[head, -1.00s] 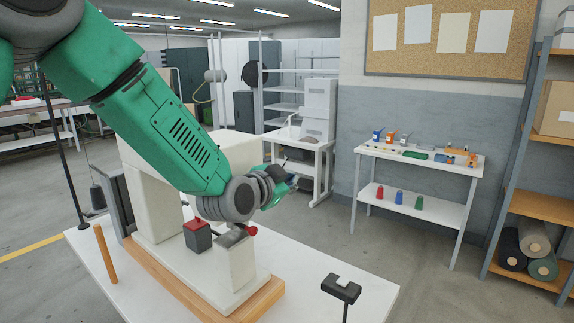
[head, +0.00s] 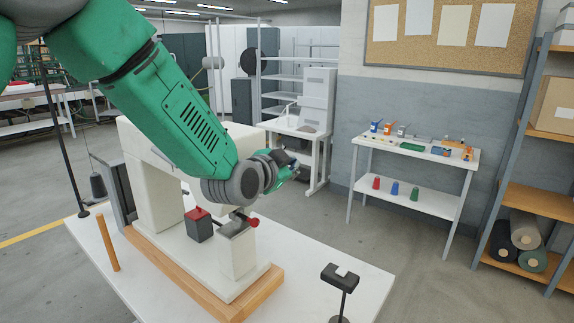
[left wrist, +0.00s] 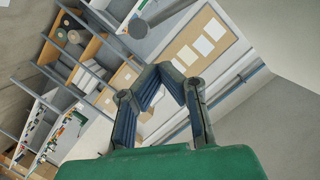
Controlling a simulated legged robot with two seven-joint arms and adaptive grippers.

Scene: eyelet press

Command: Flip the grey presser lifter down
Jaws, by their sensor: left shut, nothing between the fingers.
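The cream sewing-type press (head: 148,185) stands on a wooden base on the white table. At its near end, a small grey lever (head: 236,224) with a red ball knob sits at the top of a cream post; I cannot tell for sure whether this is the presser lifter. My left gripper (head: 291,168) is beyond and above this lever, apart from it, with its wrist partly covering the press head. The left wrist view shows its fingers (left wrist: 161,72) shut and empty, pointing towards the wall and shelves. My right gripper is not in view.
A dark grey block with a red top (head: 198,227) stands beside the post. A black stand (head: 340,278) rises at the right edge. A side table (head: 420,150) with small parts stands by the wall.

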